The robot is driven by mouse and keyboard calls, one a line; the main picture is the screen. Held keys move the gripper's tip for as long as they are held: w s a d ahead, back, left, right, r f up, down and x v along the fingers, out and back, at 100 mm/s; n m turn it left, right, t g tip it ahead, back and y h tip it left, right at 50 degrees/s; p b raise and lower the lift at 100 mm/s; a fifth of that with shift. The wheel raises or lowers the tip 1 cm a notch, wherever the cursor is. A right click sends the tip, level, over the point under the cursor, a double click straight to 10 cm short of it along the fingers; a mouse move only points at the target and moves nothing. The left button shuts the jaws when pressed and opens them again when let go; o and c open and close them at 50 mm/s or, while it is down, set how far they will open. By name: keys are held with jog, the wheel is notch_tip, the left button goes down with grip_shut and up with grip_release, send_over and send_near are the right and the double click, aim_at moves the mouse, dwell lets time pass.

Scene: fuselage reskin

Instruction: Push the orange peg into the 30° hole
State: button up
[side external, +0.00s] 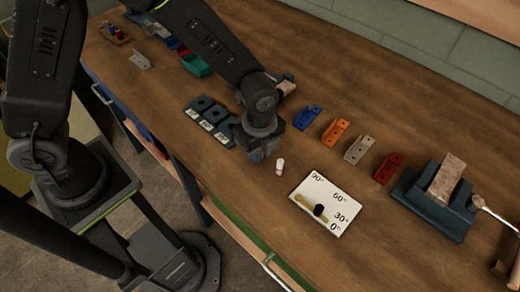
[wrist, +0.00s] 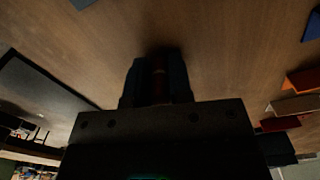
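The white angle board (side external: 312,187) lies on the bench with 90°, 60°, 30° and 0° printed on it. The 30° label is near its right side; I cannot make out a hole there. A brass-coloured bar with a black knob (side external: 319,210) sits on its lower part. My gripper (side external: 257,157) points down above the bench, left of the board and apart from it. In the dark wrist view, a reddish-brown upright piece, seemingly the orange peg (wrist: 158,80), shows between my gripper's close-set fingers. Its lower end is hidden.
A small whitish cylinder (side external: 279,166) stands between my gripper and the board. Blue, orange (side external: 335,132), grey and red (side external: 388,167) brackets line the bench behind. A dark vise-like block (side external: 432,204) is at right. Dark labelled blocks (side external: 211,121) lie left of my gripper.

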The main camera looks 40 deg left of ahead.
grip_shut()
jog(key=shift+r, duration=0.45)
notch_tip(320, 180, up, 4)
jog(key=shift+a+f, duration=0.1)
jog(key=shift+f, duration=0.05)
jog(key=a+r, duration=0.6)
jog(key=a, duration=0.5)
jog(key=w+a+r+n, duration=0.3)
jog(key=w+a+n, duration=0.6)
jog(key=n, duration=0.7)
jog(key=shift+w+a+r+n, duration=0.15)
jog(key=shift+w+r+n, duration=0.25)
jog(key=shift+w, duration=0.6)
